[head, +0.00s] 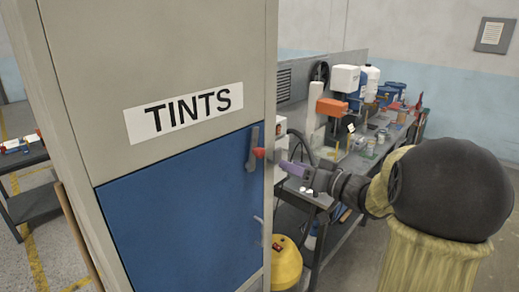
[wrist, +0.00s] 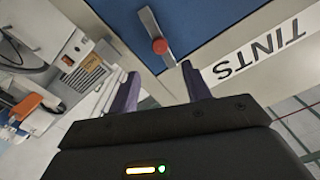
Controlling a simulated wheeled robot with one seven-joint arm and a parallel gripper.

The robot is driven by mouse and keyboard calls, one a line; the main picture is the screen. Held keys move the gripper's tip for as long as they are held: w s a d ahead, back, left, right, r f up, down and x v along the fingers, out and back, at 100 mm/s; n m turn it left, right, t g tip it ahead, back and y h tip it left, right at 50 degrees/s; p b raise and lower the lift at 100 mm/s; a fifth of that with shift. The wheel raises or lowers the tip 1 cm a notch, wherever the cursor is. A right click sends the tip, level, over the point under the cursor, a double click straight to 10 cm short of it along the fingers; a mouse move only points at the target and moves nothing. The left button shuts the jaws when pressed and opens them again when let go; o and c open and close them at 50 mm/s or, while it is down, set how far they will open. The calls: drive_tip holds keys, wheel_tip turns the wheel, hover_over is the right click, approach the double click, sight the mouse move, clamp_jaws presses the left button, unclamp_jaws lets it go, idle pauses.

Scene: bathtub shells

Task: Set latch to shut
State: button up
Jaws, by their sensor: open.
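The latch (head: 252,146) is a grey bar with a red knob (head: 259,153), on the blue door panel (head: 180,215) of the cabinet marked TINTS. In the head view the bar stands nearly upright, with the knob near its lower end. The latch (wrist: 149,21) and red knob (wrist: 160,46) also show in the wrist view, at the top middle. My gripper (head: 283,165) is just right of the knob in the head view. Its purple fingers (wrist: 159,72) are open and empty. The knob appears between and just beyond the fingertips, apart from them.
A second, pale handle (head: 259,220) is lower on the cabinet's edge. A workbench (head: 365,160) crowded with bottles and tools runs behind my arm. A yellow bucket-like container (head: 286,262) stands on the floor beside the cabinet. A dark table (head: 30,185) stands at the left.

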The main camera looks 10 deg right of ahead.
sight(263, 153)
drive_tip(key=p+x, duration=0.3)
drive_tip(key=x, duration=0.9)
drive_tip(key=shift+w+a+p, duration=0.1)
drive_tip(key=shift+w+p, duration=0.1)
drive_tip(key=shift+p, duration=0.15)
drive_tip(key=shift+c, duration=0.2)
clamp_jaws()
